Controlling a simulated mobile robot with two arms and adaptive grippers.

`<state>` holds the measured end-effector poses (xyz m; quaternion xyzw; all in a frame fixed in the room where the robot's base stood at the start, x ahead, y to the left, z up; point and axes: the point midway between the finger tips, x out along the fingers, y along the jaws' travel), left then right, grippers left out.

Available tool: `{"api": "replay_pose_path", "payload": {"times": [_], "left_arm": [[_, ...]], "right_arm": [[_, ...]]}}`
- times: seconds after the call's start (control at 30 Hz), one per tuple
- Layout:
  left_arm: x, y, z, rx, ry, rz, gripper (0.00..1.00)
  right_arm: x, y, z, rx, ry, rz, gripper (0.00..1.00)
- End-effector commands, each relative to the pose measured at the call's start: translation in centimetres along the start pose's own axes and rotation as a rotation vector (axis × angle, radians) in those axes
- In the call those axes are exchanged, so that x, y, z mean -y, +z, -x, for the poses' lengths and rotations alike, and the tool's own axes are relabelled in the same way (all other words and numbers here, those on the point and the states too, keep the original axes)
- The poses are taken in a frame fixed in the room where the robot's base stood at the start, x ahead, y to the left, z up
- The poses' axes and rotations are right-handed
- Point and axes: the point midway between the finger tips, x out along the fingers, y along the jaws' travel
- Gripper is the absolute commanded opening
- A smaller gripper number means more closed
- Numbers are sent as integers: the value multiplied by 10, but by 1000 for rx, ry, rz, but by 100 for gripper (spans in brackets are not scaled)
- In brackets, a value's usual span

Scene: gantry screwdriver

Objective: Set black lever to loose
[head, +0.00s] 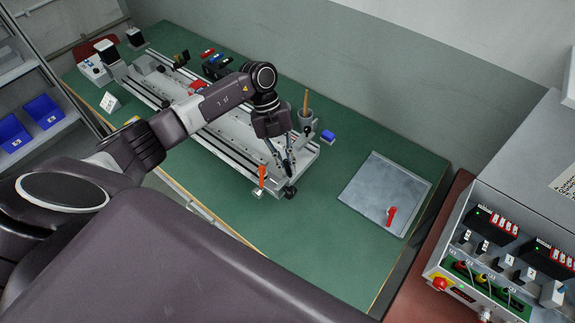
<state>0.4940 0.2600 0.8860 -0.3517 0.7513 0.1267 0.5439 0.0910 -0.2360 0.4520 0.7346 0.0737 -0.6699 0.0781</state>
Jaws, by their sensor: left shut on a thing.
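My left gripper (286,171) reaches down over the near right end of the gantry rail. Its fingers are shut on what appears to be the black lever, mostly hidden between the fingertips. A dark knob-like part (290,192) shows just below the fingertips at the rail's end, probably part of the same lever. The lever's exact angle cannot be told. The long silver gantry rail (222,147) lies diagonally across the green table. My right gripper is not in view.
An orange lever (262,176) stands close to the left of my fingers. A grey cup (305,117) with a stick and a blue block (328,135) are behind. A grey plate (372,185) bears a red-handled item (391,215). A control box (500,255) is at right. The front green table is clear.

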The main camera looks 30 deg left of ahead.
Motion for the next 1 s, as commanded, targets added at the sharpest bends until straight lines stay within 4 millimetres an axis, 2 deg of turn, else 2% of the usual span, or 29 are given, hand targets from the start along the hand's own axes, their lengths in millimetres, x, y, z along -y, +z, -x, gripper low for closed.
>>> {"api": "replay_pose_path", "payload": {"times": [0.03, 0.17, 0.2, 0.47, 0.57, 0.67, 1.0], "left_arm": [[0, 0, 1, 1, -1, -1, 11], [0, 0, 1, 1, -1, 0, 25], [0, 0, 1, 1, -1, 0, 26], [0, 0, 2, 1, -1, 1, 26], [0, 1, 9, 3, -1, 1, 26], [0, 1, 25, 5, -2, 1, 26], [0, 1, 95, 5, -2, 1, 26]], "right_arm": [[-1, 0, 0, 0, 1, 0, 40], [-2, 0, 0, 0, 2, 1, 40], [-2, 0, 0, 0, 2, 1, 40], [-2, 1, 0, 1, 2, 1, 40], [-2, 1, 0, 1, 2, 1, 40], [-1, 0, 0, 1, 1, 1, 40], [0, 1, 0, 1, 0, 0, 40]]}}
